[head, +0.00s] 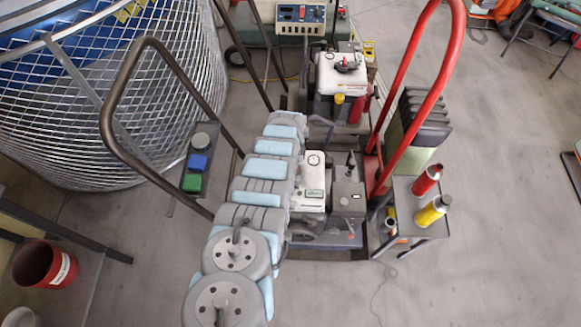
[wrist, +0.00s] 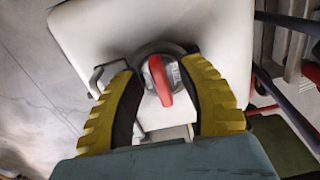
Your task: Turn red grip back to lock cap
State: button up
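The red grip (wrist: 160,80) stands on a round grey cap (wrist: 150,55) on top of a white tank (wrist: 95,35) in the wrist view. My gripper (wrist: 163,88) has its two yellow-ribbed fingers spread, one on each side of the grip. Clear gaps show between the dark finger pads and the grip, so nothing is held. In the head view, a far white tank (head: 343,80) carries a dark cap with a small red part (head: 346,66). My gripper cannot be made out clearly there, and my arm hides part of the nearer machine.
A nearer machine with a white top (head: 313,198) stands beside my arm. A tall red rail (head: 434,95) and a small shelf (head: 415,215) with a red bottle (head: 427,180) and a yellow bottle (head: 433,210) are on the right. A mesh cage (head: 130,110) fills the upper left.

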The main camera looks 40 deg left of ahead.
jog(key=shift+r, duration=0.2)
jog(key=shift+w+r, duration=0.15)
jog(key=shift+r, duration=0.65)
jog(key=shift+s+r, duration=0.2)
jog(key=shift+r, duration=0.5)
jog(key=shift+w+r, duration=0.15)
jog(key=shift+r, duration=0.55)
notch_tip(320, 180, up, 7)
jog(key=shift+r, duration=0.15)
